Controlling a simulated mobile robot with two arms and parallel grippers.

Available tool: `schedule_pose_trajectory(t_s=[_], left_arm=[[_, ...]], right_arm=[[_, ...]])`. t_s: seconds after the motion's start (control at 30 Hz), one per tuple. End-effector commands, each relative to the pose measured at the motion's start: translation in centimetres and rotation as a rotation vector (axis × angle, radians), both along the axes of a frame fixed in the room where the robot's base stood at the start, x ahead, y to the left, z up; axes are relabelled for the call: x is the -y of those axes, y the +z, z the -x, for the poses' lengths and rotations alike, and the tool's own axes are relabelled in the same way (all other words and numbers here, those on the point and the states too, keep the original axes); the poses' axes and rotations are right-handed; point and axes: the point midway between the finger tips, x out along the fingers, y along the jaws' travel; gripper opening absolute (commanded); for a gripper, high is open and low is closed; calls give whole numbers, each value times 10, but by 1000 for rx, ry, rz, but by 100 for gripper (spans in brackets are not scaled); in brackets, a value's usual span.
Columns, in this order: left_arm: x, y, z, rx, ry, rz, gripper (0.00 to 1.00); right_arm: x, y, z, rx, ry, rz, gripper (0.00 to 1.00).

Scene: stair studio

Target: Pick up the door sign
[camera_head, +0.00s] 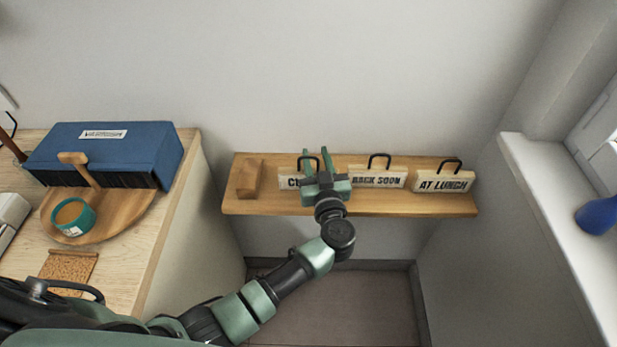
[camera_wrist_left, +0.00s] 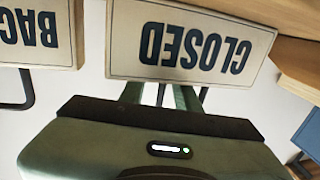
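Three cream door signs with black wire handles stand on a wooden wall shelf (camera_head: 265,207). The left one, the CLOSED sign (camera_head: 287,181), is partly hidden by my left gripper (camera_head: 316,153). The BACK SOON sign (camera_head: 378,179) is in the middle and the AT LUNCH sign (camera_head: 444,182) at the right. My left gripper is open, its two fingers apart on either side of the CLOSED sign's handle. In the left wrist view the CLOSED sign (camera_wrist_left: 196,48) appears upside down, in front of the fingers (camera_wrist_left: 158,95). My right gripper is not in view.
A wooden block (camera_head: 249,179) stands at the shelf's left end. On the left, a wooden counter (camera_head: 150,235) holds a blue box (camera_head: 140,150), a round board (camera_head: 115,220) and a teal tape roll (camera_head: 73,217). A window sill (camera_head: 550,210) with a blue vase (camera_head: 598,215) is at the right.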

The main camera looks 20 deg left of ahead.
Motion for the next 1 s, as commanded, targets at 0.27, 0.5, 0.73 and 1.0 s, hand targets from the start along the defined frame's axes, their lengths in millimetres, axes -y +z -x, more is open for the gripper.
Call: schedule_pose_trajectory(t_s=[0.27, 0.5, 0.73, 1.0], left_arm=[[-2, 0, -4, 0, -1, 0, 32], [-2, 0, -4, 0, -1, 0, 0], [-2, 0, -4, 0, -1, 0, 0], [-2, 0, -3, -1, -1, 0, 0]], right_arm=[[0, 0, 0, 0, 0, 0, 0], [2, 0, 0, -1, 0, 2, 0], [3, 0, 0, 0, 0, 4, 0], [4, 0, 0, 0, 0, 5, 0]])
